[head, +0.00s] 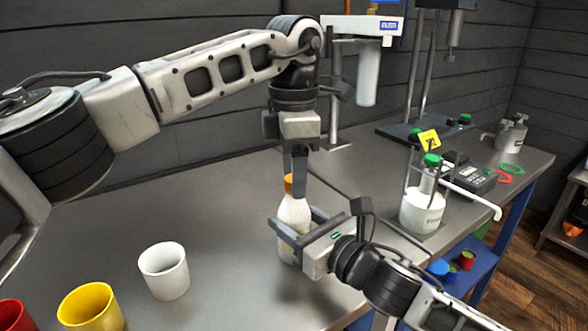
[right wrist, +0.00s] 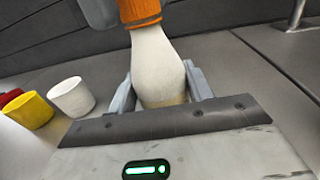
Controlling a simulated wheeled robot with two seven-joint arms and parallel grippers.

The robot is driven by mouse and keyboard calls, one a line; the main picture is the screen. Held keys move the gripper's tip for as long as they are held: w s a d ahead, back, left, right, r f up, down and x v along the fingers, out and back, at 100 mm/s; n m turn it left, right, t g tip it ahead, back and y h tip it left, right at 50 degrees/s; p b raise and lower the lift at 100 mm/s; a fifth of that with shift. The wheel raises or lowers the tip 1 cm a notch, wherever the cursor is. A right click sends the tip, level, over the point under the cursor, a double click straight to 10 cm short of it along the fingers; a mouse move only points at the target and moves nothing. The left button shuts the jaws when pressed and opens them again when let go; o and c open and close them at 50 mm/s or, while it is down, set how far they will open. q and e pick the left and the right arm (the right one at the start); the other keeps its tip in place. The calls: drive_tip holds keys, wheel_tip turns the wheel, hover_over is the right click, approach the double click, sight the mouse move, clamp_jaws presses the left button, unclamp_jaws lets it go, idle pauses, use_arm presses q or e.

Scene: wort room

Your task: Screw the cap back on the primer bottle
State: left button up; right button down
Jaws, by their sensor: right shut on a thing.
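The white primer bottle (head: 294,214) stands upright on the grey table in the head view. Its orange cap (head: 288,184) sits at the top of the neck; whether it is fully seated I cannot tell. My right gripper (head: 292,232) is shut around the bottle's body from the right. The bottle (right wrist: 156,62) and cap (right wrist: 139,10) also show in the right wrist view, the cap cut off by the top edge. My left gripper (head: 297,182) points down at the cap from above. One of its fingers is beside the cap; its jaw opening is hidden.
A white cup (head: 164,271), a yellow cup (head: 91,307) and a red cup (head: 14,315) stand at the front left. A white bottle with a green cap (head: 422,207) stands to the right, near a stand.

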use_arm(q)
wheel_tip(320, 180, up, 12)
idle(0.6)
use_arm(e)
drive_tip(key=c, duration=0.5)
unclamp_jaws()
use_arm(q)
wheel_tip(320, 180, down, 3)
drive_tip(key=b, duration=0.2)
drive_tip(key=shift+r+b, duration=0.1)
drive_tip(key=shift+b, duration=0.3)
use_arm(e)
drive_tip(key=v, duration=1.6)
